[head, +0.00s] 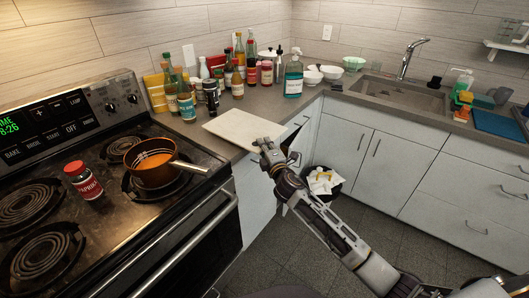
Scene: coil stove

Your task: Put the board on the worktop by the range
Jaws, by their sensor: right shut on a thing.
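The pale rectangular board (238,128) is over the grey worktop (268,101) just right of the range (78,138). It looks nearly flat, and its near right part reaches out past the worktop's front edge. I cannot tell whether its underside touches the worktop. My right gripper (266,147) is shut on the board's near right edge; the fingertips are partly hidden against it. My left gripper is not in view.
Several bottles and jars (210,90) crowd the worktop behind the board. An orange pot (152,163) and a paprika jar (83,180) stand on the cooktop. A soap bottle (293,77) and bowls (322,74) are farther right, before the sink (398,94). A bin (323,182) stands below.

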